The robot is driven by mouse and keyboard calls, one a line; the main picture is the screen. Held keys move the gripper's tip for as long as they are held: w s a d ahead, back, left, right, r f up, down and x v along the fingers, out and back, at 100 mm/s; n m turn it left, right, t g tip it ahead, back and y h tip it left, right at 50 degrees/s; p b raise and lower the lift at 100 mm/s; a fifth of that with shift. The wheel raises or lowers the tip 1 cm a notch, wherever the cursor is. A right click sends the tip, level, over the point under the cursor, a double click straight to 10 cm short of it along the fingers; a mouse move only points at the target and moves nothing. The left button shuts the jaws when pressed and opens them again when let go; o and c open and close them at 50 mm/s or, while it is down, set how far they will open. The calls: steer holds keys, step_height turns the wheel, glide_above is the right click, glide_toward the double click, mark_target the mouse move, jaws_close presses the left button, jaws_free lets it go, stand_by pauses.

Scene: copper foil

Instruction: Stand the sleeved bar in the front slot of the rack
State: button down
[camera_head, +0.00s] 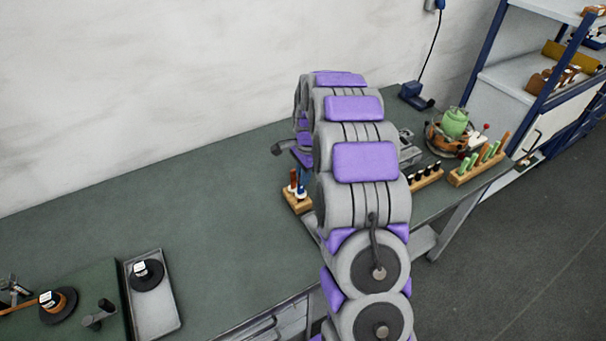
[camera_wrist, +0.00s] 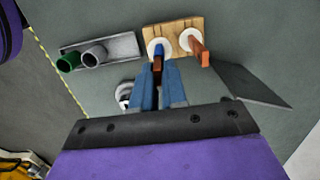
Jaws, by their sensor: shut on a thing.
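My gripper (camera_wrist: 158,72) is shut on a dark brown bar (camera_wrist: 157,63) with blue around its far end, seen in the wrist view. The bar's blue end overlaps a white round collar on the wooden rack (camera_wrist: 187,25). I cannot tell whether it is seated or just above. A second, orange-brown bar (camera_wrist: 199,47) stands in the rack's other white collar, to the right. In the head view the rack (camera_head: 298,206) is on the green bench, just left of my arm, with a reddish-brown bar (camera_head: 293,179) upright. My arm hides most of the gripper there.
A grey holder (camera_wrist: 118,49) with green and grey tubes lies left of the rack in the wrist view. The bench's middle is clear.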

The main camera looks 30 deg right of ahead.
steer(key=shift+f+p, duration=0.3)
steer(key=shift+f, duration=0.9)
stand_by(0.3)
steer(key=c, duration=1.1)
jaws_free()
steer(key=shift+r, duration=0.1)
step_height(320, 180, up, 17)
steer(key=d+p, duration=0.1)
steer(key=p, duration=0.1)
steer(key=shift+d+p, duration=0.4)
steer(key=shift+w, duration=0.1)
steer(key=o, duration=0.3)
steer(key=shift+r+p, duration=0.65)
steer(key=shift+r, duration=0.35)
